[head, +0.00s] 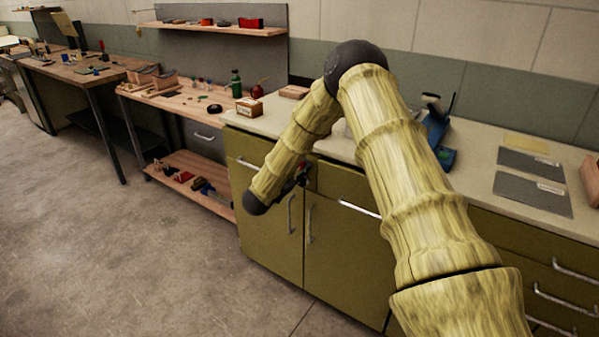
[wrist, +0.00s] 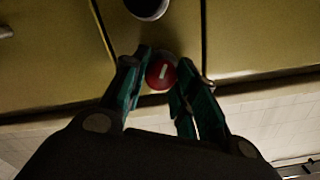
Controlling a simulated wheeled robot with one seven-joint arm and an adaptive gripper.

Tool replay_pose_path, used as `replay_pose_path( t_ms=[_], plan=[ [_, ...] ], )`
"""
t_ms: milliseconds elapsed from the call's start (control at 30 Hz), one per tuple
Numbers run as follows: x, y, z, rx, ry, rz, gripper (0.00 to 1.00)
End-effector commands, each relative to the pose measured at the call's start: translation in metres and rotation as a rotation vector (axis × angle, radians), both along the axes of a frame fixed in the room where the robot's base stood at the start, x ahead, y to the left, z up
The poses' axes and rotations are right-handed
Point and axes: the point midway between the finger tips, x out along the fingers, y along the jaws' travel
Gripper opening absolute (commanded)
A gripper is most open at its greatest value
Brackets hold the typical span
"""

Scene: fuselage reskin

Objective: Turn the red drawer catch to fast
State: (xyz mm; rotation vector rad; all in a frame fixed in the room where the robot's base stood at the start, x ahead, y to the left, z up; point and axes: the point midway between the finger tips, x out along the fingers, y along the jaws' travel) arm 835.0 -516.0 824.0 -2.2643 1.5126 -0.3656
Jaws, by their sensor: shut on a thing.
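The red drawer catch (wrist: 155,81) is a round red knob with a short white line on its face, seen in the wrist view on the olive cabinet front. The line runs close to upright in that view, tilted slightly. My gripper (wrist: 163,66) has its two teal-padded fingers on either side of the knob, shut on it. In the head view my gripper (head: 293,181) is a small dark shape at the cabinet front, mostly hidden by my arm. A speck of red shows there, too small to read.
The olive cabinet (head: 338,252) has several metal handles and a pale countertop (head: 480,176). A blue tool (head: 437,133) and grey sheets (head: 532,190) lie on top. A wooden workbench (head: 180,98) stands to the left. The floor (head: 130,240) in front is clear.

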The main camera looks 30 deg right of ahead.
Motion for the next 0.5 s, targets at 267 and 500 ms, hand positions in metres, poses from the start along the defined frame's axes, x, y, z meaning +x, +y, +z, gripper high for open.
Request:
replay_pose_path(
  t_ms=[267, 500],
  plan=[
    [-0.0018, -0.0011, -0.0057, 0.101, -0.241, -0.003, 0.05],
    [-0.0023, -0.0008, -0.0069, 0.189, -0.45, -0.002, 0.05]
  ],
)
